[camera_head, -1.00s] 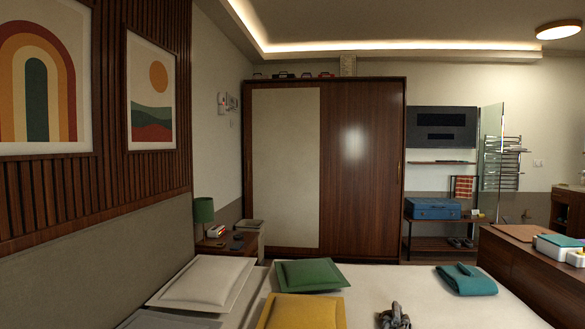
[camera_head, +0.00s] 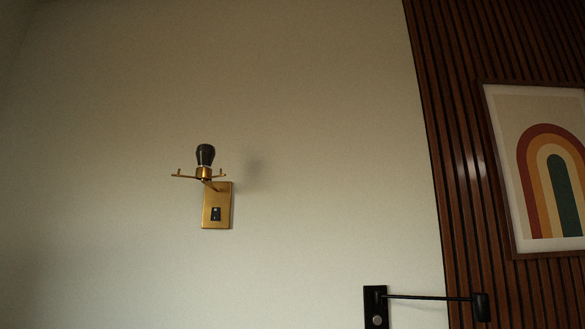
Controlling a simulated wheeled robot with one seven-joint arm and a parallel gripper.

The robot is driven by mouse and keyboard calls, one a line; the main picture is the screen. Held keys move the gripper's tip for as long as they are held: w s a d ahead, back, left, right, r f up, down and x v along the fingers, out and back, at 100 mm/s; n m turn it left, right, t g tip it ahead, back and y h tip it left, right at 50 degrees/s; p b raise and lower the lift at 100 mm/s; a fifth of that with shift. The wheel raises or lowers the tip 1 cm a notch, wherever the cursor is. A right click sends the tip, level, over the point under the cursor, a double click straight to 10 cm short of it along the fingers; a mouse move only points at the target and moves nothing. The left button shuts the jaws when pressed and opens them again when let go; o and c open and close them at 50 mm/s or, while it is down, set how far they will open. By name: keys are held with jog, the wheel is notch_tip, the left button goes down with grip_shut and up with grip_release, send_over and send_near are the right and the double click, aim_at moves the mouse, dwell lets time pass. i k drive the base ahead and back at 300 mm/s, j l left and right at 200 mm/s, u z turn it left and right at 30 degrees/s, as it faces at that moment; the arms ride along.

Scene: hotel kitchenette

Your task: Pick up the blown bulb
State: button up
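A dark, blackened bulb (camera_head: 205,155) stands upright in a brass wall lamp (camera_head: 216,207) left of the middle of the head view. The lamp has a small holder with thin side prongs around the bulb's base. Its rectangular brass plate is fixed to the wall and carries a small black switch. The bulb has no shade over it. My gripper is not in view.
A black wall fitting (camera_head: 375,308) with a thin horizontal arm sits at the lower right. A framed rainbow picture (camera_head: 550,130) hangs on dark slatted panelling (camera_head: 450,100) at the right. The wall around the lamp is bare.

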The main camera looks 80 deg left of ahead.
aim_at(206, 154)
jog(key=u, duration=2.95)
